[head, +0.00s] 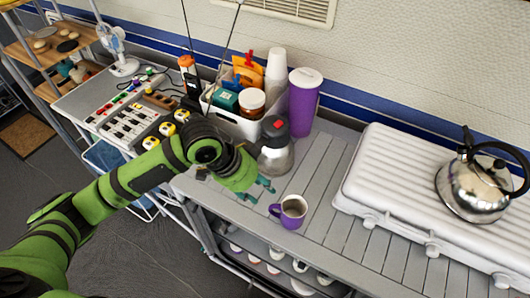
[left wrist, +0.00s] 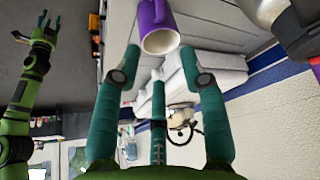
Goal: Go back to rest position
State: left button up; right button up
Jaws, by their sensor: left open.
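A purple mug (head: 293,213) with a pale inside stands upright on the grey slatted counter (head: 320,160), its handle toward the left. My left gripper (head: 267,189) is open and empty just left of and behind the mug, beside the steel flask. In the left wrist view the mug (left wrist: 158,30) lies just beyond the spread fingertips of the left gripper (left wrist: 160,60), with no finger closed on it. My right gripper (left wrist: 42,28) shows only in the left wrist view, off at the left, with its fingers spread and nothing seen between them.
A steel flask (head: 276,158) stands right by the left gripper. Behind it are a purple tumbler (head: 303,105) and a white caddy (head: 232,122). A ribbed white case (head: 400,190) with a kettle (head: 473,187) on it fills the right.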

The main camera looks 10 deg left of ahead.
pick_arm(q)
jog(key=s+d+f+n+t, duration=0.1)
jog(key=s+d+f+n, duration=0.15)
jog(key=s+f, duration=0.2)
jog(key=s+a+f+n+y, duration=0.5)
jog(key=s+a+n, duration=0.3)
jog(key=s+a, duration=0.5)
notch_tip(320, 180, down, 25)
jog(key=s+g+b, duration=0.1)
jog(key=b, duration=0.2)
jog(key=s+a+f+g+b, duration=0.1)
jog(key=s+a+f, duration=0.1)
jog(key=s+f, duration=1.3)
jog(key=shift+s+f+m+b, duration=0.25)
jog(key=shift+f+m+b, duration=0.15)
jog(key=shift+f, duration=0.55)
